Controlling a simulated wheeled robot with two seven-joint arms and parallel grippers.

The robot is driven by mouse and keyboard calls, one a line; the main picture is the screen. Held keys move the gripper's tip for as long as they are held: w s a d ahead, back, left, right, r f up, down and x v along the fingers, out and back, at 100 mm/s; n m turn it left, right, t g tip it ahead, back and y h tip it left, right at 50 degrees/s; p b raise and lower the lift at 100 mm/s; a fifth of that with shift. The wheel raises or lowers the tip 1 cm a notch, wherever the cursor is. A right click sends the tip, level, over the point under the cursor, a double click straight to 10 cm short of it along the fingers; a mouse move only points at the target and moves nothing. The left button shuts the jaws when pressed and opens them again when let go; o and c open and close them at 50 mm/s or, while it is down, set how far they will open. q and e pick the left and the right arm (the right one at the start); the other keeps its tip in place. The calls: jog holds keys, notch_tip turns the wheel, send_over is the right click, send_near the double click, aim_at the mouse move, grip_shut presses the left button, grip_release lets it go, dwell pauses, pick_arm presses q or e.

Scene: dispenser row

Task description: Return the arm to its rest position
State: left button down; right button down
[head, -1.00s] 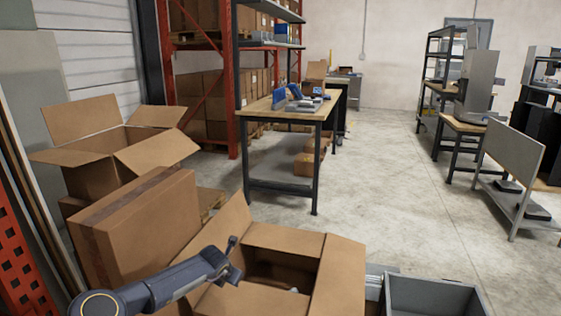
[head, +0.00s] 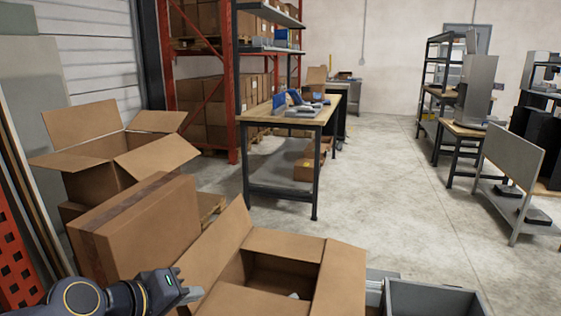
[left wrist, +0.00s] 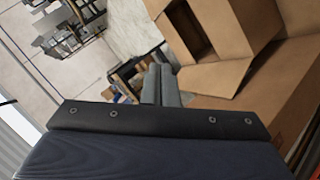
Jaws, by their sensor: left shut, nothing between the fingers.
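My left arm comes in at the bottom left of the head view. Its gripper (head: 190,294) is beside the left flap of an open cardboard box (head: 340,275). In the left wrist view the fingers (left wrist: 161,85) are together with nothing between them. That open box also shows in the left wrist view (left wrist: 235,45). A small pale item (head: 294,296) lies inside it. My right gripper is out of view.
A closed carton (head: 140,235) and another open box (head: 95,165) stand at the left. A grey bin (head: 432,298) is at the bottom right. A workbench (head: 290,118) stands farther back. The concrete floor (head: 390,190) right of it is clear.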

pick_arm(q)
jog(key=s+a+f+m+g+y, duration=0.15)
jog(key=s+f, duration=0.35)
jog(key=s, duration=0.5)
jog(key=s+a+f+m+g+y, duration=0.1)
jog(key=s+a+f+m+g, duration=0.15)
jog(key=s+f, duration=0.5)
notch_tip(320, 180, up, 24)
jog(key=s+p, duration=0.1)
jog(key=p, duration=2.1)
jog(key=shift+a, duration=0.15)
